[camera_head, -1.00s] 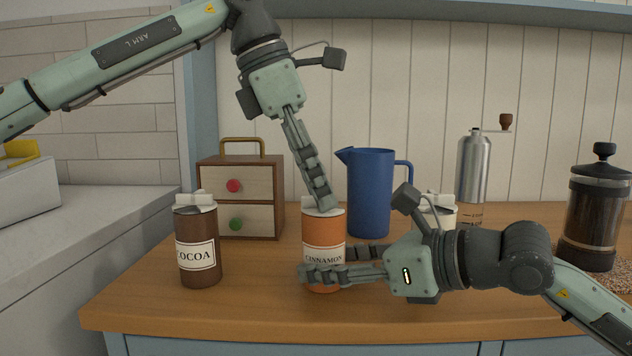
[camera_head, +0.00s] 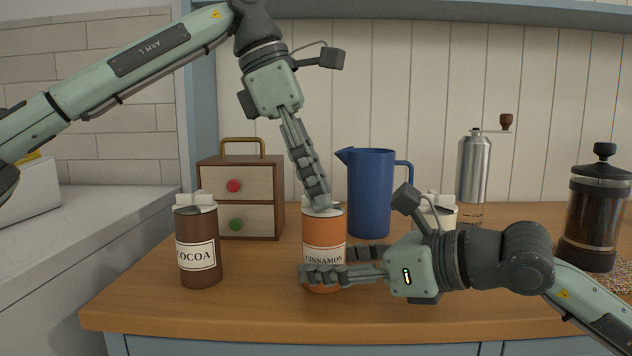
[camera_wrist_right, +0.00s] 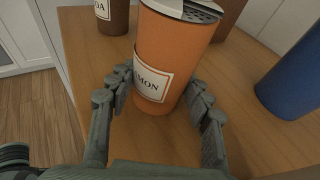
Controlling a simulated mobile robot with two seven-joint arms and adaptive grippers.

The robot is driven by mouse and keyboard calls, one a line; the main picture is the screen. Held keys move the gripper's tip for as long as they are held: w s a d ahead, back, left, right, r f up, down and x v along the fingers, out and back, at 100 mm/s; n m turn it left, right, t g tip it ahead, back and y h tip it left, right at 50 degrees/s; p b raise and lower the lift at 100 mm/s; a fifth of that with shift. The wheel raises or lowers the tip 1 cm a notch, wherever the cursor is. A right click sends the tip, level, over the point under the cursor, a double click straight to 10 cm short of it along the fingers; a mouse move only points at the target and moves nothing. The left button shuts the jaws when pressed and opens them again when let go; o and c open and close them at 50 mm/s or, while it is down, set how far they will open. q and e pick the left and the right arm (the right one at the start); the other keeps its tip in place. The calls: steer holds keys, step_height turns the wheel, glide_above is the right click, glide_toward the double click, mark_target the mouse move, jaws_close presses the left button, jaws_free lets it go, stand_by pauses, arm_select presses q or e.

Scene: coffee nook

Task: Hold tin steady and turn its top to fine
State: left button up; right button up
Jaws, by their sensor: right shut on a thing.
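The orange cinnamon tin (camera_head: 322,230) stands upright on the wooden counter (camera_head: 260,305). It also shows in the right wrist view (camera_wrist_right: 168,60), where its pale lid with small holes shows at the top (camera_wrist_right: 195,12). My right gripper (camera_head: 335,262) is shut around the lower body of the tin from the right, one finger on each side. My left gripper (camera_head: 320,203) reaches down from above with its fingertips at the tin's top. Its fingers overlap in the head view and hide part of the top, so its grip and the top's setting cannot be made out.
A brown cocoa tin (camera_head: 197,262) stands to the left. A small drawer box (camera_head: 262,190), a blue jug (camera_head: 370,195) and a steel grinder (camera_head: 472,170) stand behind. Another white-topped tin (camera_head: 440,212) is partly hidden by my right gripper. A French press (camera_head: 595,215) is at right.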

arm_select(q)
steer(key=shift+o, duration=1.2)
steer(key=shift+r, duration=0.1)
steer(key=v, duration=1.1)
steer(key=shift+a+r, duration=0.25)
steer(key=shift+r, duration=0.1)
arm_select(e)
steer(key=o, duration=0.9)
steer(key=shift+o, duration=0.2)
